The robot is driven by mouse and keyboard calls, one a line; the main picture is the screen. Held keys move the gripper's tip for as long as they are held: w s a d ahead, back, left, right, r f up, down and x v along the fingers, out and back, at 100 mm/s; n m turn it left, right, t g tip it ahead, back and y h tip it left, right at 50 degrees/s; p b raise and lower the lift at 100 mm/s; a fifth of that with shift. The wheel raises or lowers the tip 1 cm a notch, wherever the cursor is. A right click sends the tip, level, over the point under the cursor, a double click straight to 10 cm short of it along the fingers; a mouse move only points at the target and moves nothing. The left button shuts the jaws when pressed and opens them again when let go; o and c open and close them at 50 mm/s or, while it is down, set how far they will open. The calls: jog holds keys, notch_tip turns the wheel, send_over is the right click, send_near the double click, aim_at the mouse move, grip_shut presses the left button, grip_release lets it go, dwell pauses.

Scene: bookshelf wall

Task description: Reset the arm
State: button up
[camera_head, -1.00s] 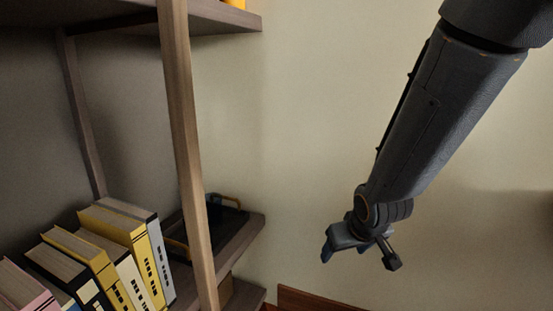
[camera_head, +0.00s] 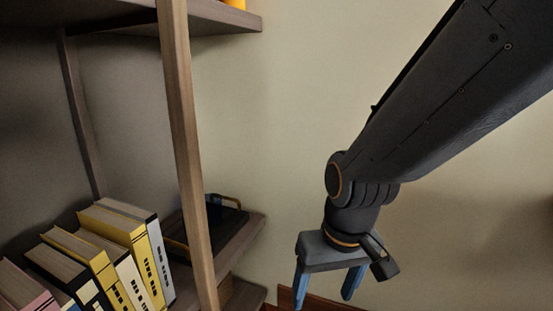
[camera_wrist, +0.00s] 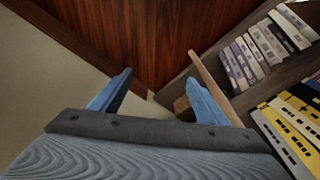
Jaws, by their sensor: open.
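My gripper (camera_head: 324,288) hangs at the lower middle of the head view, to the right of the shelf and in front of the bare wall. Its two blue fingers point down and stand apart, with nothing between them. In the wrist view my gripper (camera_wrist: 160,95) also shows open and empty, with the wooden floor beyond the fingers.
A wooden bookshelf (camera_head: 178,130) stands at the left. Yellow, white and grey books (camera_head: 125,235) stand on a shelf, and a dark tray (camera_head: 222,215) lies behind the post. The wrist view shows a lower row of books (camera_wrist: 265,45). The wall (camera_head: 290,100) is clear.

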jog(key=s+a+r+n+g+y, duration=0.15)
jog(key=s+a+r+n, duration=0.3)
jog(key=s+a, duration=0.6)
jog(key=d+r+m+h+p, duration=0.1)
jog(key=d+r+m+p, duration=0.2)
jog(key=d+r+p, duration=0.7)
jog(key=d+r+m+h+p, duration=0.1)
jog(key=d+r+m+p, duration=0.3)
jog(key=d+r+p, duration=0.7)
notch_tip(320, 180, up, 7)
jog(key=p, duration=1.5)
jog(key=shift+s+f+p, duration=0.15)
jog(key=shift+s+p, duration=0.15)
jog(key=shift+s, duration=0.1)
